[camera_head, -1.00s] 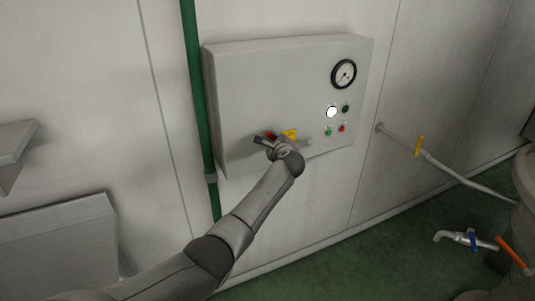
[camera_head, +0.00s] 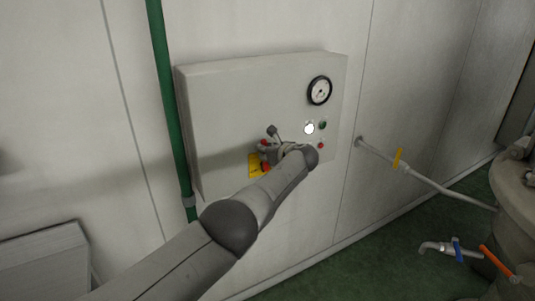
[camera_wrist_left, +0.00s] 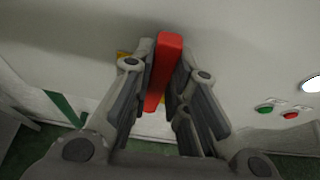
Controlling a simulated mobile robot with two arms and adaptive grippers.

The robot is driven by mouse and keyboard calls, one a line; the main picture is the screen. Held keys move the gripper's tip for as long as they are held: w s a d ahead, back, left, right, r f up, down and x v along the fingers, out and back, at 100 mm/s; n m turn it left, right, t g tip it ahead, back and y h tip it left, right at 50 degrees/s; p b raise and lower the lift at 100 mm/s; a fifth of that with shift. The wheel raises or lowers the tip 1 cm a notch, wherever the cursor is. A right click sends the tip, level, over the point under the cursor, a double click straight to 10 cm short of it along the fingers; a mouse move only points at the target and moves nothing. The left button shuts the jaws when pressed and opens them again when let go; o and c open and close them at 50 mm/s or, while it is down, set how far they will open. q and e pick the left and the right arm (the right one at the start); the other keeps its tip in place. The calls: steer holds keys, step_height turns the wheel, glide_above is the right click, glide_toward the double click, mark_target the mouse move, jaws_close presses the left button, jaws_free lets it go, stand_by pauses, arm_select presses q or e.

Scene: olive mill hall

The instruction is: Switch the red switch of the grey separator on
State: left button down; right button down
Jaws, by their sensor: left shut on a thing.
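The grey separator's control box (camera_head: 220,110) is on the pale wall in the head view. My left gripper (camera_head: 274,144) is at the lower middle of its front, over a yellow label (camera_head: 256,167). Bits of red show beside the fingers there. In the left wrist view the red switch (camera_wrist_left: 163,68) is a long red bar between the two fingers of my left gripper (camera_wrist_left: 166,82), which is shut on it. My fingers and wrist hide much of the switch in the head view. My right gripper is in neither view.
A round gauge (camera_head: 319,90), a white lamp (camera_head: 309,128) and small green and red buttons are on the box's right side. A green pipe (camera_head: 168,100) runs along its left. A grey pipe with a yellow handle (camera_head: 398,159) leaves the wall at right.

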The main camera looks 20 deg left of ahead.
arm_select(q)
steer(key=shift+w+d+f+m, duration=0.1)
steer(key=shift+w+m, duration=0.05)
steer(key=shift+m, duration=0.15)
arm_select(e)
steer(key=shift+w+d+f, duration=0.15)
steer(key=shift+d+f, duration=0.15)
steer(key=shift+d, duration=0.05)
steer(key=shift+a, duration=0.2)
arm_select(q)
steer(key=c, duration=1.6)
jaws_free()
steer(key=shift+d, duration=0.1)
steer(key=shift+o, duration=1.1)
steer(key=shift+w, duration=0.15)
steer(key=v, duration=1.2)
steer(key=shift+w, duration=0.1)
